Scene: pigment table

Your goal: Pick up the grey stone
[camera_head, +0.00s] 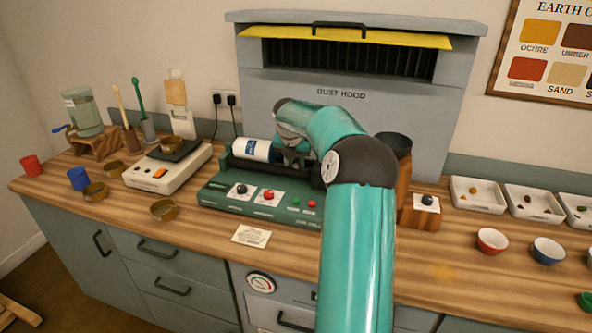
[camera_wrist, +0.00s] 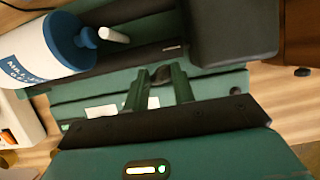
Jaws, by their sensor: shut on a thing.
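My gripper (camera_wrist: 159,78) shows in the wrist view, its two green fingers closed on a small dark grey lump between the tips. This lump looks like the grey stone (camera_wrist: 160,73); most of it is hidden by the fingers and shade. In the head view my gripper (camera_head: 292,157) is over the green roller machine (camera_head: 222,192), right of the white jar (camera_head: 254,150), and my arm hides part of it. The stone cannot be made out there. Whether it touches the machine below, I cannot tell.
The white jar with a blue cap also shows close by in the wrist view (camera_wrist: 40,50). The dust hood (camera_head: 345,110) stands behind. Bowls and white trays (camera_head: 478,204) are at right.

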